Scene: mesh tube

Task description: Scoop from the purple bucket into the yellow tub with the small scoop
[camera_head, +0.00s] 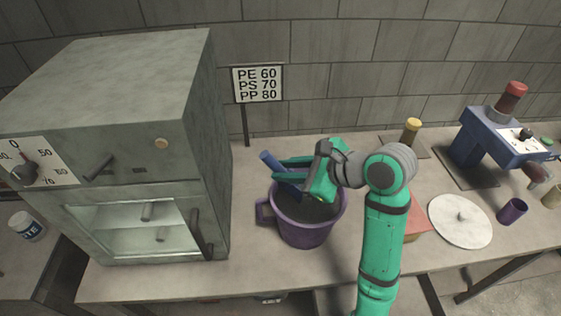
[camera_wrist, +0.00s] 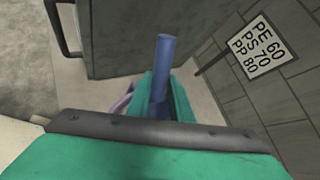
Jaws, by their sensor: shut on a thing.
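The purple bucket (camera_head: 305,236) stands on the bench right of the oven, its handle to the left and dark contents inside. My gripper (camera_head: 277,169) is over the bucket's mouth, shut on a blue scoop (camera_head: 270,161) whose handle slants up to the left. In the wrist view the blue scoop handle (camera_wrist: 166,60) stands up between my green fingers (camera_wrist: 165,92), with a bit of the purple bucket (camera_wrist: 121,106) to the left. I cannot make out the yellow tub.
A grey oven (camera_head: 150,150) stands close on the left. A sign (camera_head: 258,84) on a post rises behind the bucket. Right of my arm are a partly hidden red-orange thing (camera_head: 417,222), a white disc (camera_head: 460,222), a small purple cup (camera_head: 512,211) and a blue machine (camera_head: 490,140).

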